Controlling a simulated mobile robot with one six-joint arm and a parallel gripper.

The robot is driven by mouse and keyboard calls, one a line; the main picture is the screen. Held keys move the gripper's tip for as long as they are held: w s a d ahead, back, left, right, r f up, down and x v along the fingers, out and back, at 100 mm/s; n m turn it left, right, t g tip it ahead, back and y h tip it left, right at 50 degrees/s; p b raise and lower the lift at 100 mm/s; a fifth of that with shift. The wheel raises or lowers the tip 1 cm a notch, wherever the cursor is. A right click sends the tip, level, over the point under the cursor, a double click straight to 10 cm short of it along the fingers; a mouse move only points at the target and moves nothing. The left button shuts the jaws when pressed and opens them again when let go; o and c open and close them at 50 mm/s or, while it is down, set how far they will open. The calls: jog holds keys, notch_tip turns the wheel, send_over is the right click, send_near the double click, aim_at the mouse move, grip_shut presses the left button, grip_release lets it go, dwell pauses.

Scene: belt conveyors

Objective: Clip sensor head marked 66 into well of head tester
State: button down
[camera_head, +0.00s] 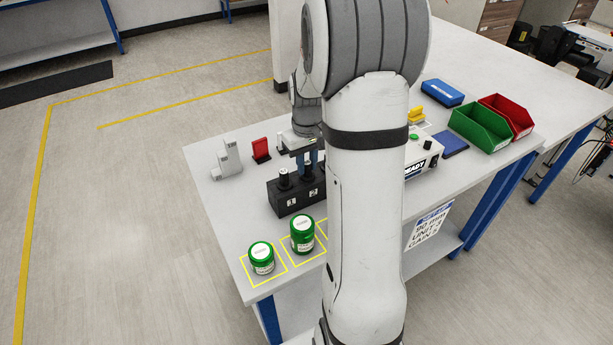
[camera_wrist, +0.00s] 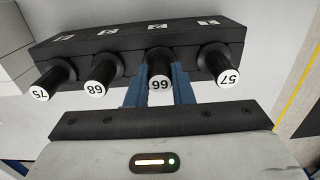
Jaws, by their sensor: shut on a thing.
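The sensor head marked 66 (camera_wrist: 160,76) is a black cylinder with a white end label, standing in a black rack (camera_wrist: 120,42) in the wrist view. My gripper (camera_wrist: 160,92) has its two blue fingers shut on this head, one on each side. In the head view my gripper (camera_head: 309,168) is over the right part of the rack (camera_head: 288,204). The head tester (camera_head: 425,160) is a pale box with a READY display and a green button, partly hidden behind my arm. I cannot make out its well.
In the rack, heads 75 (camera_wrist: 56,77), 68 (camera_wrist: 101,73) and 57 (camera_wrist: 220,65) flank the held one. Green-lidded jars (camera_head: 261,257) (camera_head: 302,235) stand in yellow squares in front. Green (camera_head: 490,125) and red (camera_head: 508,115) bins stand at right. A grey block (camera_head: 228,158) stands left.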

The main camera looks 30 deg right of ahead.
jog(key=shift+r+p, duration=0.65)
jog(key=shift+r, duration=0.45)
dwell(0.6)
jog(key=shift+r+p, duration=2.2)
jog(key=shift+r, duration=1.05)
